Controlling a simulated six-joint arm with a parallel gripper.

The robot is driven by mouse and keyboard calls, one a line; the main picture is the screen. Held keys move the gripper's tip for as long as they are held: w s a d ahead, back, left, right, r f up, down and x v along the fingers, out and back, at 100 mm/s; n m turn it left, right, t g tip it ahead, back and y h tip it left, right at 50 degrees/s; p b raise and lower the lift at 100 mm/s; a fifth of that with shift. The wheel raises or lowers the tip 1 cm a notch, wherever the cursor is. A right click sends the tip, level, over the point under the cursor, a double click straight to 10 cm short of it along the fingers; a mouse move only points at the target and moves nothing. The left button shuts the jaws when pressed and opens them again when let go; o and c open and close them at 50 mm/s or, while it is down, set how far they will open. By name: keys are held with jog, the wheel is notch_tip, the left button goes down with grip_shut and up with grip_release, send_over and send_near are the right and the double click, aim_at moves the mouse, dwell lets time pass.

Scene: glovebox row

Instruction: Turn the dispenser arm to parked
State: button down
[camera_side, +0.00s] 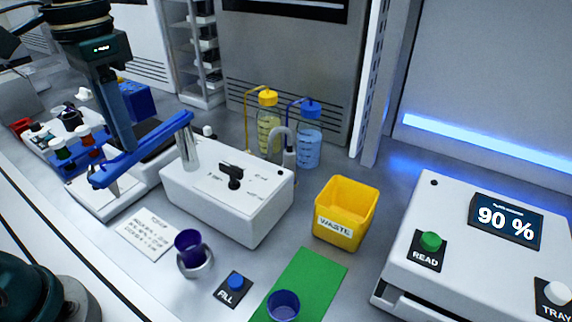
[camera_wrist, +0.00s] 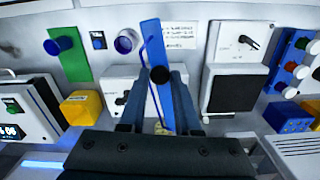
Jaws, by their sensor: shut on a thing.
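The dispenser arm (camera_side: 150,148) is a long blue bar on a silver post (camera_side: 190,155) at the back left of a white dispenser box (camera_side: 225,205). It reaches left and forward from the post, over a white unit with a dark plate. It also shows in the wrist view (camera_wrist: 151,34), running lengthwise. My gripper (camera_side: 124,148) comes down onto the bar partway along it. In the wrist view my gripper (camera_wrist: 161,80) is shut on the arm at a round black knob (camera_wrist: 160,74). The box top has a black handle (camera_side: 232,175); its labels are too small to read.
A purple cup (camera_side: 188,248) stands in a ring near a paper note (camera_side: 147,232) and a FILL button (camera_side: 236,284). A yellow waste bin (camera_side: 342,212) and two bottles stand right of and behind the box. The white unit (camera_wrist: 232,35) lies beside the arm.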

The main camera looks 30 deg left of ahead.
jog(key=w+a+m, duration=0.1)
jog(key=a+m, duration=0.6)
jog(key=shift+a+m, duration=0.15)
jog(key=shift+m, duration=0.25)
jog(key=shift+w+a, duration=0.1)
dwell(0.4)
jog(key=c, duration=0.6)
grip_release()
jog(key=shift+r, duration=0.1)
jog(key=shift+r, duration=2.45)
